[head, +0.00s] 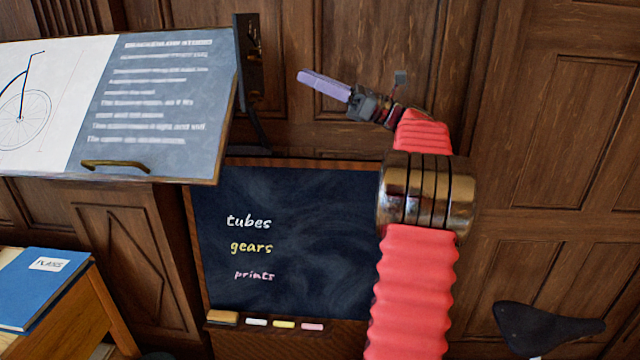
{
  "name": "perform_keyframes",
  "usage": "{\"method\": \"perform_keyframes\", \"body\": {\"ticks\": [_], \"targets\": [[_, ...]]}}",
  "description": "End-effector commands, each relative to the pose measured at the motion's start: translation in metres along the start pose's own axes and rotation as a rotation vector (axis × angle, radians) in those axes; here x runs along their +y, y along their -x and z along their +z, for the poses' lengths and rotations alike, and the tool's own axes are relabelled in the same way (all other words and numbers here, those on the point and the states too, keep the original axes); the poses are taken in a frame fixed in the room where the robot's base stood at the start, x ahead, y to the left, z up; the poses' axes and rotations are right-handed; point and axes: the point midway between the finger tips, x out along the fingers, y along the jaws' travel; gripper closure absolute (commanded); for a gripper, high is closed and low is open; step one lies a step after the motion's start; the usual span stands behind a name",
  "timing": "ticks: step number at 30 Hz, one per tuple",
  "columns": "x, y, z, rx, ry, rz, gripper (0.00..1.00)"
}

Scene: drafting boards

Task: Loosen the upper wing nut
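My gripper (323,84) has lavender fingers and is in the upper middle of the head view, pointing left. Its fingers overlap from this side, so I cannot tell whether they are open or shut. No held object shows at the tips. A tilted drafting board (222,140) fills the upper left. A dark upright bracket (243,88) stands at its right edge, left of the fingertips with a gap between in the picture. Small details show on the bracket, too dark and small for me to make out a wing nut for certain.
A chalkboard (330,215) with writing stands below, its ledge holding an eraser (222,317) and several chalks. A blue book (42,287) lies on a wooden desk (97,310) at lower left. A black saddle (545,328) is at lower right. Panelled wood stands behind.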

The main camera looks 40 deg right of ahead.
Motion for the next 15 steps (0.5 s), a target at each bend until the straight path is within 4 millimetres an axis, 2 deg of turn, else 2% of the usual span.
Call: {"method": "perform_keyframes", "body": {"ticks": [6,11,15], "targets": [[-0.001,0.032,0.0,0.0,0.002,-0.003,0.68],[-0.006,0.029,-0.004,0.015,0.11,-0.024,0.68],[-0.014,0.03,-0.015,0.053,0.187,-0.054,0.68]]}}
